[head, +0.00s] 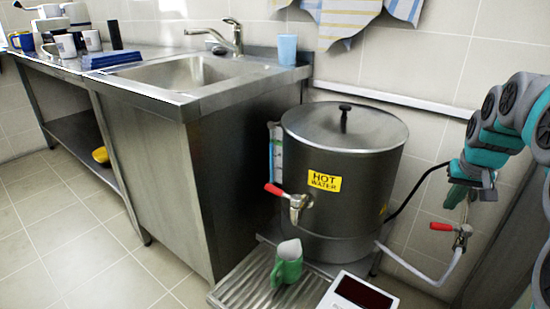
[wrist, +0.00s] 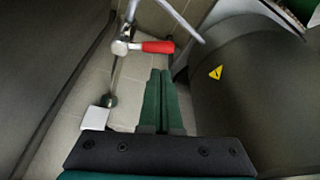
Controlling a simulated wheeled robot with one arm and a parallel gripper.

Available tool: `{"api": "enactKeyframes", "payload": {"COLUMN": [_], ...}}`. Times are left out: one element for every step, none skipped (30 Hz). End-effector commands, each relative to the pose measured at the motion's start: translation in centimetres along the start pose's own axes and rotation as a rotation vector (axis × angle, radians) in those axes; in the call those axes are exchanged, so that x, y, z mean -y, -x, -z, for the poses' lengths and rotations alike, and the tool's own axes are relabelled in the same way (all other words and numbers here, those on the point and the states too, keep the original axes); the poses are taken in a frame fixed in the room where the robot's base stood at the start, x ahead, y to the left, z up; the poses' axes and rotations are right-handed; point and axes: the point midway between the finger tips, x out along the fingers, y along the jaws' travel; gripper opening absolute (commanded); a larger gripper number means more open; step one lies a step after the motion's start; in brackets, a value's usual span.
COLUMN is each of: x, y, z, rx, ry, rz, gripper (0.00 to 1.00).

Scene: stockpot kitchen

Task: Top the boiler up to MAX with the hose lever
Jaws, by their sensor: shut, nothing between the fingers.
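The boiler (head: 340,215) is a steel drum with a lid and a yellow HOT WATER label. Its sight gauge (head: 276,150) is on the left side; the level and any MAX mark are too small to read. The hose lever (head: 441,227) is red, on a wall valve right of the boiler, with a pale hose (head: 425,277) running to the boiler's base. In the wrist view the red lever (wrist: 158,47) points right, just beyond my fingertips. My gripper (head: 454,204) is shut and empty, above the lever and apart from it; its fingers (wrist: 161,75) are together.
The boiler's front tap (head: 296,202) has another red lever. A white device with a dark screen (head: 358,293) is in front. A black cable (head: 408,198) runs behind the boiler. The sink counter (head: 190,98) is left.

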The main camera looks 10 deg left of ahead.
Motion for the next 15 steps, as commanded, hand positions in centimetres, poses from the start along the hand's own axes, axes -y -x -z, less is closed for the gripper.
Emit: {"api": "enactKeyframes", "payload": {"x": [0.00,0.00,0.00,0.00,0.00,0.00,0.00,0.00,0.00,0.00,0.00,0.00,0.00,0.00,0.00], "y": [0.00,-0.01,0.00,0.00,0.00,0.00,0.00,0.00,0.00,0.00,0.00,0.00,-0.01,-0.01,0.00], "z": [0.00,0.00,0.00,0.00,0.00,0.00,0.00,0.00,0.00,0.00,0.00,0.00,0.00,0.00,0.00], "rx": [0.000,0.000,0.000,0.000,0.000,0.000,0.000,0.000,0.000,0.000,0.000,0.000,0.000,0.000,0.000], "ry": [0.000,0.000,0.000,0.000,0.000,0.000,0.000,0.000,0.000,0.000,0.000,0.000,0.000,0.000,0.000], "rz": [0.000,0.000,0.000,0.000,0.000,0.000,0.000,0.000,0.000,0.000,0.000,0.000,0.000,0.000,0.000], "gripper": [0.00,0.00,0.00,0.00,0.00,0.00,0.00,0.00,0.00,0.00,0.00,0.00,0.00,0.02,0.07]}}
